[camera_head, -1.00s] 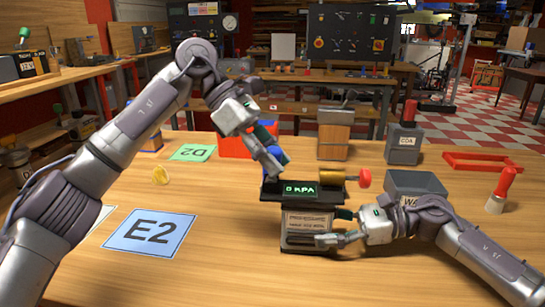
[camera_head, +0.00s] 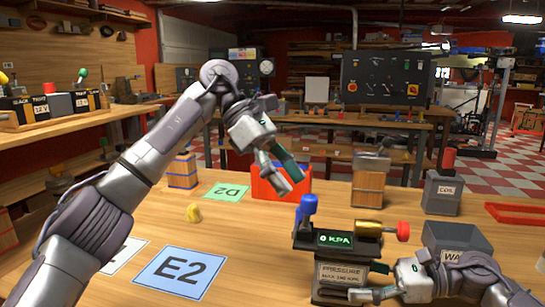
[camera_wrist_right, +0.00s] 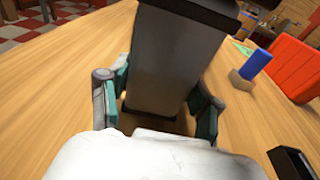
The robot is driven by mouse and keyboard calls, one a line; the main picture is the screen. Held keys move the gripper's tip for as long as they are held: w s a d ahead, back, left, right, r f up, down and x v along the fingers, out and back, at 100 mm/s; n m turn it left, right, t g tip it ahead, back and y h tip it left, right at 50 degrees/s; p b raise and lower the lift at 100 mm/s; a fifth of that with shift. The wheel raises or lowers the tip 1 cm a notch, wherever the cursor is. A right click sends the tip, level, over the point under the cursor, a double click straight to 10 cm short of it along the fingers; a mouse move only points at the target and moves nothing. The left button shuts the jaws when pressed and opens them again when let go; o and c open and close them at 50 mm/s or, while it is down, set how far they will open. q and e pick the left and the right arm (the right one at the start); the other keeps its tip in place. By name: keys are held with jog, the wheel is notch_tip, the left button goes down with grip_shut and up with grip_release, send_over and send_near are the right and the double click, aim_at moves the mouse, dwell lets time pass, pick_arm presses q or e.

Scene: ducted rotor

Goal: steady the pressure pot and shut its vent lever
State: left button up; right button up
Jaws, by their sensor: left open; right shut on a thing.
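The pressure pot (camera_head: 341,271) is a dark box with a pale label and a lit green display reading 0 KPA. It stands upright on the table. A blue-tipped handle (camera_head: 308,205) sticks up at its left end, and a red knob (camera_head: 403,231) sits at its right end. I cannot tell for certain which is the vent lever. My right gripper (camera_head: 358,281) is shut on the pot's lower body; the right wrist view shows the dark body (camera_wrist_right: 178,65) between its fingers. My left gripper (camera_head: 291,171) is open and empty, above and apart from the blue handle.
A red bin (camera_head: 281,184) stands behind the pot.

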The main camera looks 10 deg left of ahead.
pick_arm(q)
jog(key=v, duration=0.5)
jog(key=shift+a+r, duration=0.2)
jog(key=shift+r, duration=0.05)
dwell(0.3)
pick_arm(e)
jog(key=o, duration=1.1)
